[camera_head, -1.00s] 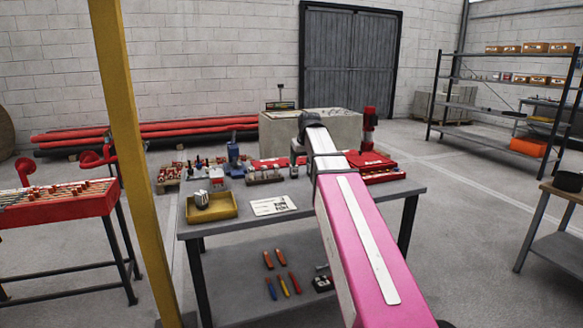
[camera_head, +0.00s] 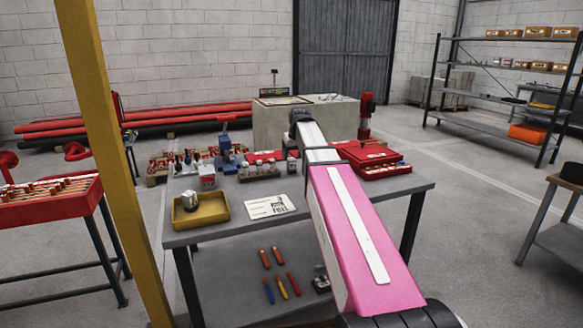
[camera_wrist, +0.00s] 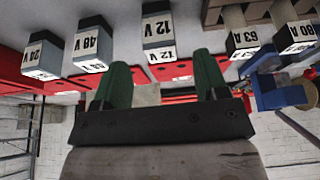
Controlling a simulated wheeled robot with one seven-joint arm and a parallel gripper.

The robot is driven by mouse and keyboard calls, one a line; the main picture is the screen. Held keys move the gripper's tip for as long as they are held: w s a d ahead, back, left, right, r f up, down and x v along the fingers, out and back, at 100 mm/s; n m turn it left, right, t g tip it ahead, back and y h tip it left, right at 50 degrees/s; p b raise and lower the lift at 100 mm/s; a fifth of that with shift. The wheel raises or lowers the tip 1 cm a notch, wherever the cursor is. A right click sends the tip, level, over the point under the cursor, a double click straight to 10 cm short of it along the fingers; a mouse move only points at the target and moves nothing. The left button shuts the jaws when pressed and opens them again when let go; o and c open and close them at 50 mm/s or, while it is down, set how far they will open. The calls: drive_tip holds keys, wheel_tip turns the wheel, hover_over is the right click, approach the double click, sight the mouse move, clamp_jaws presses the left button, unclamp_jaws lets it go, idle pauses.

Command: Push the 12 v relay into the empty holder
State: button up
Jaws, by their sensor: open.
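The 12 V relay (camera_wrist: 158,32) is a dark block with a white label, seen upside down at the top middle of the wrist view. My gripper (camera_wrist: 161,62) has two green fingers spread apart, with nothing held between them. The relay shows beyond the gap between the fingers, apart from them. To its left are a 48 V block (camera_wrist: 92,46) and another labelled block (camera_wrist: 42,55). In the head view, a row of small blocks (camera_head: 258,170) stands on the grey table (camera_head: 318,200); my gripper is hidden there behind my arm. I cannot make out the empty holder.
Blocks marked 63 A (camera_wrist: 240,35) and 80 A (camera_wrist: 295,32) sit at right in the wrist view. A yellow tray (camera_head: 203,216), a paper sheet (camera_head: 269,206) and a red case (camera_head: 370,160) lie on the table. A yellow post (camera_head: 105,150) stands at left.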

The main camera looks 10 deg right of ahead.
sight(292, 160)
drive_tip(key=shift+x, duration=2.85)
drive_tip(key=c, duration=1.1)
